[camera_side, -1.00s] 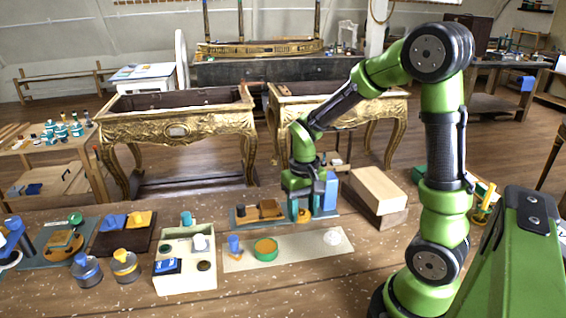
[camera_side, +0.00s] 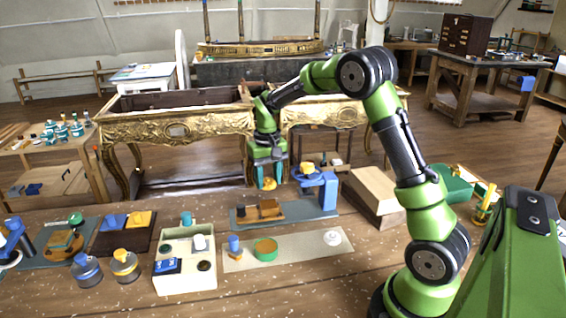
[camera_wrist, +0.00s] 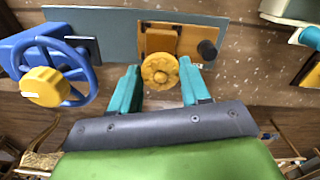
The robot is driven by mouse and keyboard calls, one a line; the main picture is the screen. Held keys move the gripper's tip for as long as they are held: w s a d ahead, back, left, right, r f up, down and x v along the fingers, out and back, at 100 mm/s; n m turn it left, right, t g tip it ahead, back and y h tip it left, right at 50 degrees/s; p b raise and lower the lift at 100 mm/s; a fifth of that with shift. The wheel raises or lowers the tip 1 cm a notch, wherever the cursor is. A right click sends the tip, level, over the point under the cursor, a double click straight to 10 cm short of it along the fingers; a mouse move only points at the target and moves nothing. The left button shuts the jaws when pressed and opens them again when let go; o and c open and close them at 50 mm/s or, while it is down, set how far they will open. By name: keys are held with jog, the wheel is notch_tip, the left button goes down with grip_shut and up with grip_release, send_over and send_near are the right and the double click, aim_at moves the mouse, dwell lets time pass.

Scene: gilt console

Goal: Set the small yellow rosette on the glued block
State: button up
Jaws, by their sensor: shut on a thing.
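My gripper (camera_side: 268,178) has teal fingers and is shut on the small yellow rosette (camera_side: 269,184). In the wrist view the rosette (camera_wrist: 160,71) is a round, scalloped disc between my fingertips (camera_wrist: 160,66). A brown wooden block (camera_side: 268,206) in an orange-brown holder sits on a blue-grey board (camera_side: 245,217); it is probably the glued block, but I see no clear glue. In the side view the rosette is held above and apart from it. In the wrist view the rosette covers part of the holder (camera_wrist: 190,42).
A blue stand (camera_side: 328,190) with a yellow-hubbed handwheel (camera_wrist: 45,85) is on the same board, to the right in the side view. Stacked wooden blocks (camera_side: 375,190) stand further right. A cream box (camera_side: 185,280) and a pale mat (camera_side: 300,248) lie in front.

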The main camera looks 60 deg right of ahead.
aim_at(269, 205)
jog(key=shift+f, duration=2.95)
jog(key=shift+f, duration=0.2)
jog(key=o, duration=1.1)
notch_tip(269, 205, up, 17)
jog(key=shift+f, duration=0.1)
